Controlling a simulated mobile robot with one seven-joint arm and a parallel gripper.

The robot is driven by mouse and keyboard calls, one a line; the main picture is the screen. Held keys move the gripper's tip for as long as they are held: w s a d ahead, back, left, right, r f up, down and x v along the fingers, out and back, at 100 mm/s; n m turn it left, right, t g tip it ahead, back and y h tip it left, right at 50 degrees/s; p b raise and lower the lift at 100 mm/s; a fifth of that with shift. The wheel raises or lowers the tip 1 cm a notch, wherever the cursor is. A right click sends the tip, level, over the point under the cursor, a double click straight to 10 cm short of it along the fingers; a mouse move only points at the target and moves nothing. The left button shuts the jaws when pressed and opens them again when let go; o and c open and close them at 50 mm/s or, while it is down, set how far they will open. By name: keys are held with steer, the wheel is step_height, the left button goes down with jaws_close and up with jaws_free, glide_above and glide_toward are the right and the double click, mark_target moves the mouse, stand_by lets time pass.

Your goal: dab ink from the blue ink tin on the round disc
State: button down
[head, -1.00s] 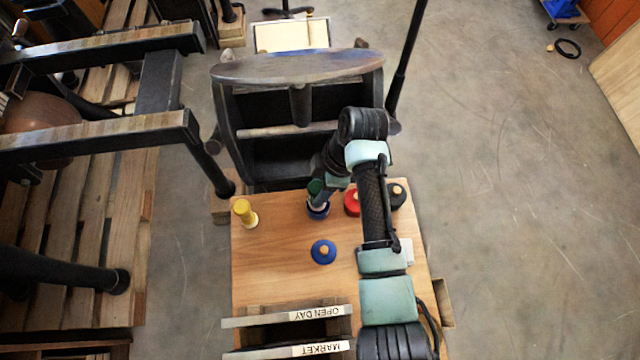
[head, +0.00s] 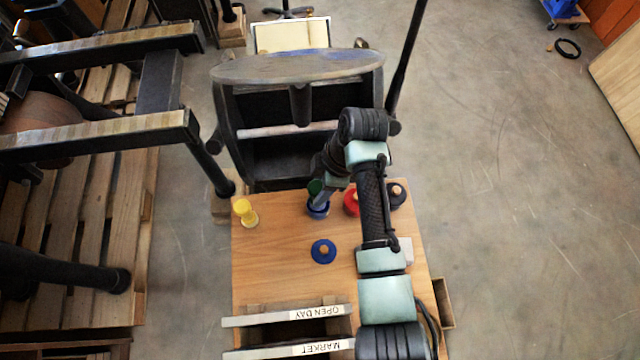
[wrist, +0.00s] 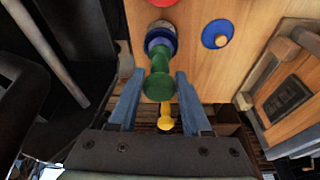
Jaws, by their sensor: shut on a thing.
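My gripper (wrist: 159,74) is shut on the green handle of a dabber (wrist: 158,84). The dabber points down at the blue ink tin (wrist: 151,31), its lower end in or just over the tin's mouth; I cannot tell whether it touches the ink. In the head view the green handle (head: 315,187) shows beside my gripper (head: 326,192), above the blue ink tin (head: 318,211) at the board's far edge. The tin's lid (head: 323,251), blue with a wooden knob, lies apart on the board. The round disc (head: 298,67) tops the black press behind the board.
A red tin (head: 351,203) and a black tin (head: 397,194) stand right of the blue tin, partly behind my arm. A yellow piece (head: 246,213) stands at the board's left. Signed racks (head: 270,317) are at the near edge. The board's left middle is clear.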

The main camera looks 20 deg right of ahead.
steer(key=shift+r+p, duration=1.95)
